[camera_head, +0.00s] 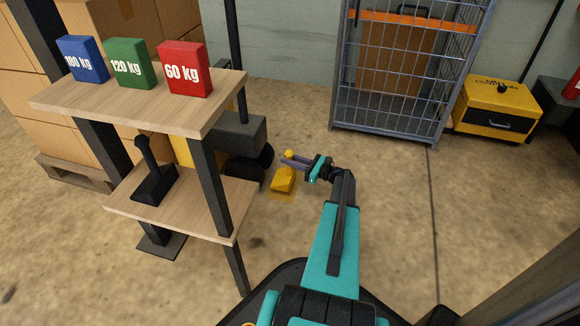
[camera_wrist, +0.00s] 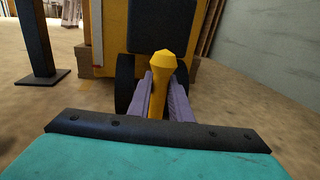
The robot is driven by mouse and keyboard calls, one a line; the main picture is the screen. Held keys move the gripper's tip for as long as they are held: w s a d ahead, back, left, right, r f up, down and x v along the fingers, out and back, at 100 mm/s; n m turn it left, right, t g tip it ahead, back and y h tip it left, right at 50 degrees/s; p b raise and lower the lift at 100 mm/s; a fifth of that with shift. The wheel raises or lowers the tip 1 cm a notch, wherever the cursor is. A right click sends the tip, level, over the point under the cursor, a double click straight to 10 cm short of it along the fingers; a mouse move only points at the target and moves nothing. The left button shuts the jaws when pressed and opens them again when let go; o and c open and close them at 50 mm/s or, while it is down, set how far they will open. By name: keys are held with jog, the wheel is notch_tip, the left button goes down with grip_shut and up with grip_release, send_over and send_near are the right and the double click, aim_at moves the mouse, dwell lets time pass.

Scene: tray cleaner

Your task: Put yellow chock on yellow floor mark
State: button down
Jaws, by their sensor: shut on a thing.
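The yellow chock (camera_head: 283,182) is a wedge with an upright handle topped by a round knob. It is at the centre of the head view, beside the dark wheel. My gripper (camera_head: 293,161) is shut on the chock's handle. In the wrist view the handle (camera_wrist: 161,72) stands between the purple-grey fingers, and the wedge is hidden.
A wooden two-level table (camera_head: 215,112) with blue, green and red weight blocks stands on the left. A dark wheel (camera_head: 250,166) is just left of the chock. A wire cage (camera_head: 400,75) and a yellow box (camera_head: 497,108) stand behind. Floor to the right is clear.

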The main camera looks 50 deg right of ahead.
jog(key=shift+w+d, duration=0.15)
jog(key=shift+d, duration=0.1)
jog(key=shift+w+d+f+b, duration=0.1)
jog(key=shift+w+d+b, duration=0.2)
jog(key=shift+d, duration=0.05)
jog(key=shift+f+b, duration=1.35)
jog(key=shift+f, duration=0.35)
jog(key=c, duration=1.6)
grip_release()
jog(key=shift+f, duration=0.1)
